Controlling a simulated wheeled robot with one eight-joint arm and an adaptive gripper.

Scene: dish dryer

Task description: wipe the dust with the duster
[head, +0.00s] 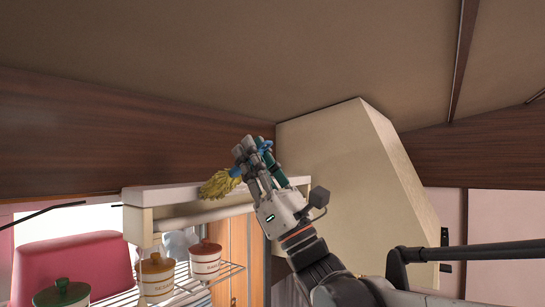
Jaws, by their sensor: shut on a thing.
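My gripper (254,168) is raised in the middle of the head view and shut on the duster. The duster has a yellow fluffy head (219,184), a blue collar and a green handle (273,166) that runs between the fingers. No dust can be made out in this view.
Below the dryer top, a wire rack (228,271) holds lidded jars, one red (205,257) and one orange (156,277). A green-lidded jar (63,293) stands at the lower left. A large cream hood (355,190) rises close behind my arm. The ceiling is above.

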